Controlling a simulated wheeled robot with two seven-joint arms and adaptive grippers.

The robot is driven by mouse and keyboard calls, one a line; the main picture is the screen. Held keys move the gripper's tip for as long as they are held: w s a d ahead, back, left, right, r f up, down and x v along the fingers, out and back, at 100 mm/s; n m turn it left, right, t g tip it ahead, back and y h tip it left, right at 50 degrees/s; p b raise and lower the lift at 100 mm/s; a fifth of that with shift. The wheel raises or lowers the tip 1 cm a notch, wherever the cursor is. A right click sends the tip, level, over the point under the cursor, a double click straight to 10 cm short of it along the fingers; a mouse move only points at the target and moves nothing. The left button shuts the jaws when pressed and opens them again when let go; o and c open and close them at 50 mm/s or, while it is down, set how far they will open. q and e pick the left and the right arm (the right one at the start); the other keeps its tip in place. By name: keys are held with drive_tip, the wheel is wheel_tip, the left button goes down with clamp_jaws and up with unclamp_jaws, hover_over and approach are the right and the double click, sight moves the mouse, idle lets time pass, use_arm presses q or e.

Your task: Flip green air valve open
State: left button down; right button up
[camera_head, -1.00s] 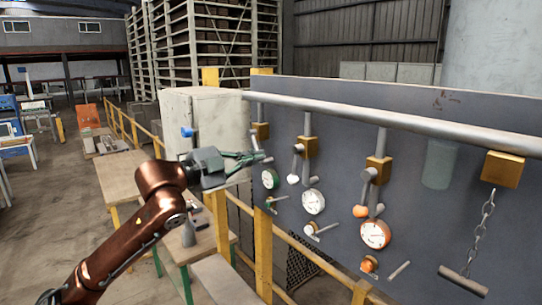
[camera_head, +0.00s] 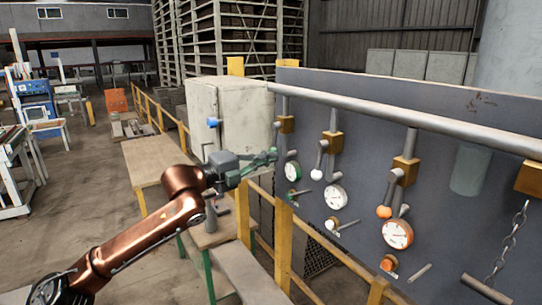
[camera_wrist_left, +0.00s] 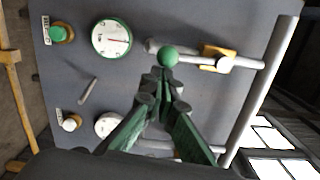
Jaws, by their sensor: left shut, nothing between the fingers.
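The green air valve's lever ends in a green ball (camera_wrist_left: 168,56), seen in the left wrist view just beyond my fingertips. The ball lies between the green-rimmed gauge (camera_wrist_left: 111,39) and the brass valve block (camera_wrist_left: 213,52). In the head view that gauge (camera_head: 292,171) shows, but my gripper hides the green ball. My left gripper (camera_head: 274,155) is shut and empty in front of the panel, its fingertips (camera_wrist_left: 166,90) close to the ball. I cannot tell whether they touch it. My right gripper is not in view.
White (camera_head: 317,174) and orange (camera_head: 384,211) ball levers hang right of the green station on the grey panel (camera_head: 455,240). A horizontal pipe (camera_head: 400,113) runs along the panel's top. Yellow railing (camera_head: 284,240) and a wooden table (camera_head: 150,165) stand at the left.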

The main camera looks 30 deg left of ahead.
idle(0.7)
use_arm(q)
drive_tip(key=s+b, duration=0.6)
drive_tip(key=s, duration=0.5)
drive_tip(key=shift+s+a+f, duration=0.25)
drive_tip(key=shift+s+f, duration=0.05)
drive_tip(key=shift+f, duration=0.15)
idle(0.3)
